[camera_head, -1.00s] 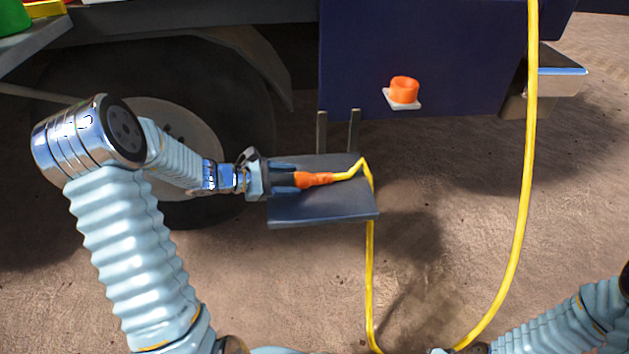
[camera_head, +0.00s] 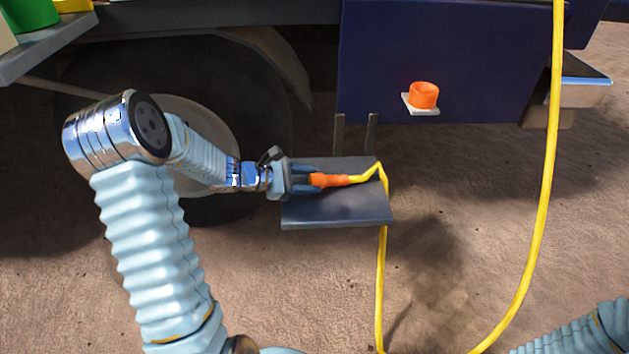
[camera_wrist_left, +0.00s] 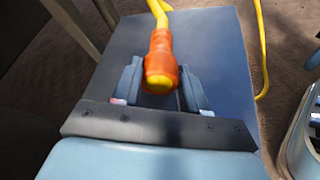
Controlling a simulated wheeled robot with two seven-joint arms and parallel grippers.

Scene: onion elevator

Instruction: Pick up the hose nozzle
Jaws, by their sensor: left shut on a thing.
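The hose nozzle (camera_head: 328,180) is orange, with a yellow hose (camera_head: 551,150) running from its right end. My left gripper (camera_head: 312,180) is shut on the nozzle, one finger on each side. The nozzle lies over the dark shelf (camera_head: 340,212); I cannot tell whether it touches the surface. In the left wrist view the nozzle (camera_wrist_left: 160,65) sits between the fingers of my left gripper (camera_wrist_left: 160,85), its round end toward the camera. My right gripper is out of view; only part of its arm shows at the lower right.
A dark blue vehicle panel (camera_head: 440,55) with an orange round socket (camera_head: 423,96) on a white plate stands behind the shelf. A large wheel (camera_head: 205,115) is at the left. The hose loops down to the right of the shelf. Bare ground lies in front.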

